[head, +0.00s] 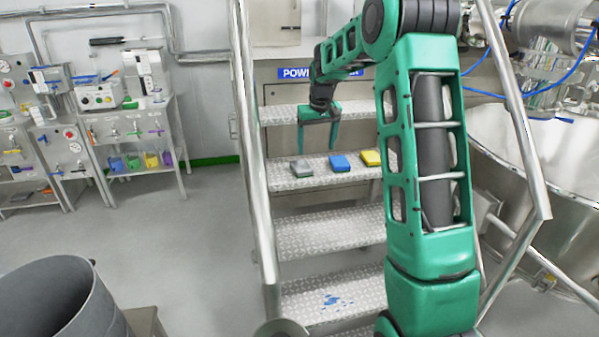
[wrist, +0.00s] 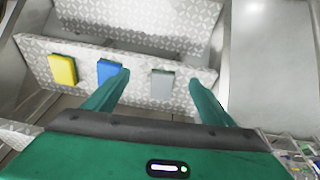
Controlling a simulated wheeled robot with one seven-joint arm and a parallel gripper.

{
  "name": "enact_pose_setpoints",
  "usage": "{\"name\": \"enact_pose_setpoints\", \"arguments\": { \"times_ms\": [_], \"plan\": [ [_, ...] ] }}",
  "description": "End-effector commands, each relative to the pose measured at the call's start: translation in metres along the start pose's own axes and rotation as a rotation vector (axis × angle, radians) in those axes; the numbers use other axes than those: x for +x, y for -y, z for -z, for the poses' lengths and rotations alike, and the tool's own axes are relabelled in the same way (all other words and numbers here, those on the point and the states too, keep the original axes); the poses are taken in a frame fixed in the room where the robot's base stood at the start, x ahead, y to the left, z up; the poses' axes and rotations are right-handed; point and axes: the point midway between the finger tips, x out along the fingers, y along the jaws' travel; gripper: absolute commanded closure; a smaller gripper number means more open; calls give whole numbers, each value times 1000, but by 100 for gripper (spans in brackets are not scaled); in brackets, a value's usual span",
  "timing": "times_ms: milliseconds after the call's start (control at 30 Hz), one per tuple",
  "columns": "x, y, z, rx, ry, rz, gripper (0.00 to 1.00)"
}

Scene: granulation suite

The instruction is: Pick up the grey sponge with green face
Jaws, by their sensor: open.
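The grey sponge (head: 302,168) lies on a metal stair tread, at the left of a row of three sponges in the head view. In the wrist view the grey sponge (wrist: 162,85) shows its grey top with a thin green edge, and it appears between my two fingers, beyond their tips. My gripper (head: 318,142) hangs above the same tread, a little above and to the right of the grey sponge in the head view. In the wrist view my gripper (wrist: 160,80) is open with nothing between its fingers.
A blue sponge (head: 340,163) and a yellow sponge (head: 371,158) lie to the right on the same tread. A metal handrail (head: 254,150) runs along the left of the stairs. More treads (head: 330,232) lie below, and another tread (head: 290,113) is above and behind.

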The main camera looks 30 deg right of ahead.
Motion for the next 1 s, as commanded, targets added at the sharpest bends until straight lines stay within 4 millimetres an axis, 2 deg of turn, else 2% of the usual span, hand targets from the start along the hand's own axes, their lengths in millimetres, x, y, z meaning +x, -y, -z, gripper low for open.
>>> {"name": "enact_pose_setpoints", "arguments": {
  "times_ms": [33, 100, 200, 300, 567, 800, 1000],
  "plan": [
    [15, 3, 18, -11, -8, 11, 23],
    [30, 6, 38, -23, -24, 23, 23],
    [47, 9, 59, -34, -42, 38, 23],
    [57, 12, 72, -43, -53, 49, 23],
    [77, 15, 80, -48, -60, 55, 23],
    [111, 17, 81, -48, -58, 55, 23],
    [123, 17, 83, -48, -61, 54, 23]
  ]
}}
